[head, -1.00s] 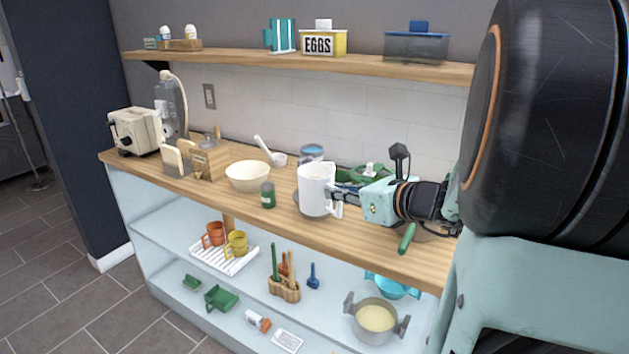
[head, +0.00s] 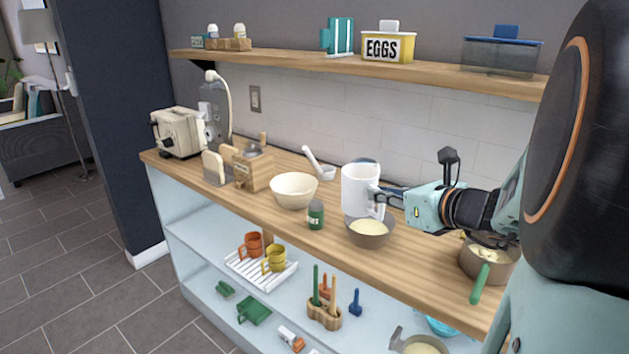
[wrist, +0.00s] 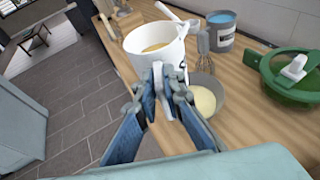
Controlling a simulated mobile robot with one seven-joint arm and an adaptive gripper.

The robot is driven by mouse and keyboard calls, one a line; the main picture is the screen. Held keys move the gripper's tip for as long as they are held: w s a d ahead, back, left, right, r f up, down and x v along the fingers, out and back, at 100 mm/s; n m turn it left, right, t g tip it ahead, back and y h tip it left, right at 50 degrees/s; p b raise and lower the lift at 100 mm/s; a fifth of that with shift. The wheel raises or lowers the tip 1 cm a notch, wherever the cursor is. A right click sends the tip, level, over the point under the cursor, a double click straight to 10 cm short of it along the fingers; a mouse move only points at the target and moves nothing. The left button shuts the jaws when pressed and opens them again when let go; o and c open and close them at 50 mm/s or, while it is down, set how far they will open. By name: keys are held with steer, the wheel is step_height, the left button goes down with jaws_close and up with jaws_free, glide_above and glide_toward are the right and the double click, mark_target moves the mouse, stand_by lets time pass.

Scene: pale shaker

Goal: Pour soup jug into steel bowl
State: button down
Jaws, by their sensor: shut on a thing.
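The soup jug (head: 358,186) is white and looks roughly upright in the head view, raised just above and behind the steel bowl. The wrist view shows orange-yellow soup inside the jug (wrist: 157,47). My gripper (head: 382,196) is shut on the jug's handle; its fingers (wrist: 165,92) close around it in the wrist view. The steel bowl (head: 386,241) is grey, stands on the counter and has pale cream-coloured contents. It also shows in the wrist view (wrist: 219,88), to the right of the jug and below it. The jug hides part of the bowl's back.
A cream bowl (head: 294,191) and a green jar (head: 315,214) stand left of the jug. A pan (head: 486,265) with a green handle is on the right.

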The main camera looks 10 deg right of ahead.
mark_target(384, 207)
steer(key=shift+f+b, duration=1.25)
steer(key=shift+f, duration=0.25)
steer(key=shift+a+r+p, duration=0.1)
steer(key=shift+r+p, duration=0.4)
steer(key=shift+p, duration=0.45)
steer(key=m+y+p, duration=0.1)
steer(key=p, duration=0.2)
steer(key=shift+r+m, duration=0.2)
steer(key=shift+m, duration=0.2)
steer(key=shift+f+b, duration=0.35)
steer(key=shift+a+r+p, duration=0.1)
steer(key=shift+r+p, duration=0.15)
steer(key=shift+p, duration=0.35)
steer(key=shift+f+m, duration=0.1)
steer(key=shift+m, duration=0.2)
steer(key=shift+r+m+y+p, duration=0.2)
steer(key=shift+m+y+p, duration=0.5)
steer(key=shift+p, duration=1)
steer(key=shift+f, duration=0.1)
